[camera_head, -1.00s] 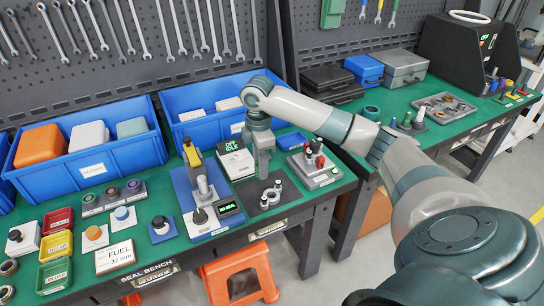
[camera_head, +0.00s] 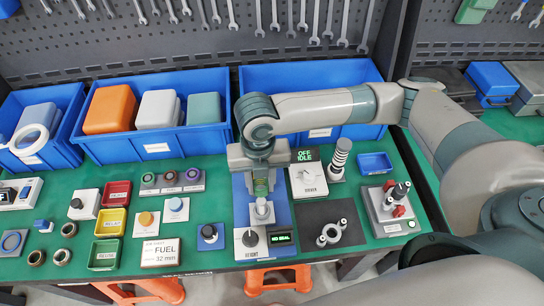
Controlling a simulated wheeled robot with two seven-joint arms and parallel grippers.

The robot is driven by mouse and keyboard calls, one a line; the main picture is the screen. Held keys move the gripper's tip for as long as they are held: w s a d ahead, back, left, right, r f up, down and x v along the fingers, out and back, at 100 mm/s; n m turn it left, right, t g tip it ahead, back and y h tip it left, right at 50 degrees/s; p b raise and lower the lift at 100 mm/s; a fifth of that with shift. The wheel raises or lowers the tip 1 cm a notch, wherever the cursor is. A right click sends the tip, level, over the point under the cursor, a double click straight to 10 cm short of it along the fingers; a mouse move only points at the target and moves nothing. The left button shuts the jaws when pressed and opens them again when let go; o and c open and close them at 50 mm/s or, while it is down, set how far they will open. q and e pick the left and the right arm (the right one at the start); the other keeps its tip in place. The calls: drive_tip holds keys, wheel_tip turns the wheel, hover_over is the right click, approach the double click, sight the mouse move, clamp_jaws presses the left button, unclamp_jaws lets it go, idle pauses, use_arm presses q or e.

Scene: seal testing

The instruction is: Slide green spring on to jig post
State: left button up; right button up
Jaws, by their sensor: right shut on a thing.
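My right gripper (camera_head: 261,180) points down over the blue jig base (camera_head: 281,214), its fingers shut on a small green piece, the green spring (camera_head: 261,187). The pale jig post (camera_head: 262,208) stands on the base directly below the spring in the picture. The spring's lower end is close to the post's top; I cannot tell whether it is just above or around it. The gripper hides the back of the jig. My left gripper is not in view.
A control box (camera_head: 308,180) and a striped post (camera_head: 340,157) stand to the right. Blue bins (camera_head: 155,145) line the back.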

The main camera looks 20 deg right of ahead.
sight(261, 201)
drive_tip(key=shift+s+a+r+n, duration=0.15)
drive_tip(key=shift+r+n, duration=0.15)
drive_tip(key=shift+n, duration=0.3)
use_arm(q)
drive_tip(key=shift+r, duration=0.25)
use_arm(e)
drive_tip(key=shift+s+a, duration=0.1)
drive_tip(key=shift+s, duration=0.05)
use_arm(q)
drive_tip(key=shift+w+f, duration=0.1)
use_arm(e)
drive_tip(key=shift+f, duration=0.1)
